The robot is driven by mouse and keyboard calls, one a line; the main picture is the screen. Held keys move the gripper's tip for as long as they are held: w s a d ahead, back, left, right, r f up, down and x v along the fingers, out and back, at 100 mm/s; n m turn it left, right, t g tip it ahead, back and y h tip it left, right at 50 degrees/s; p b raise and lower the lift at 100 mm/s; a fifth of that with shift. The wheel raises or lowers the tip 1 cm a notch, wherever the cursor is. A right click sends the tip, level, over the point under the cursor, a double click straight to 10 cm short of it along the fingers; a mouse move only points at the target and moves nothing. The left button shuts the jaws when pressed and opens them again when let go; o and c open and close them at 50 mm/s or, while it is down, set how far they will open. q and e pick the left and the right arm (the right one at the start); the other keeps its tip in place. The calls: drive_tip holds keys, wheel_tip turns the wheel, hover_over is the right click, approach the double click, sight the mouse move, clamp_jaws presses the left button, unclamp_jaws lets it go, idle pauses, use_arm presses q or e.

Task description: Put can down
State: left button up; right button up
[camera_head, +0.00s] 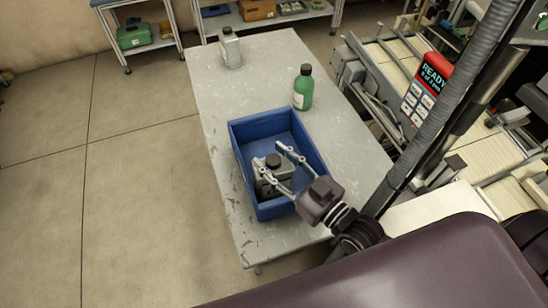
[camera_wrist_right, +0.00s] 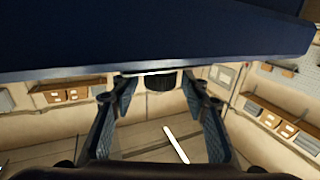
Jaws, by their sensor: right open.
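A grey can (camera_head: 262,182) with a black cap stands inside the blue bin (camera_head: 307,150), toward its near left part. My right gripper (camera_head: 271,159) is open. Its two fingers reach over the bin from the near right, one on either side of the can's top; I cannot tell if either touches it. In the right wrist view the spread fingers (camera_wrist_right: 160,100) frame the black cap (camera_wrist_right: 160,80), and the blue bin (camera_wrist_right: 150,40) fills the top. The can's lower part is partly hidden by a finger. My left gripper is not in view.
The bin stands on a worn grey table (camera_head: 215,100). A green bottle (camera_head: 302,93) with a dark cap stands beyond the bin, and a grey can (camera_head: 230,50) stands at the table's far end. Machinery with a red "READY" panel (camera_head: 425,90) is at the right.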

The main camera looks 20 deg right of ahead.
drive_tip(key=shift+r, duration=0.1)
drive_tip(key=b+v, duration=0.2)
drive_tip(key=v, duration=1)
idle(0.4)
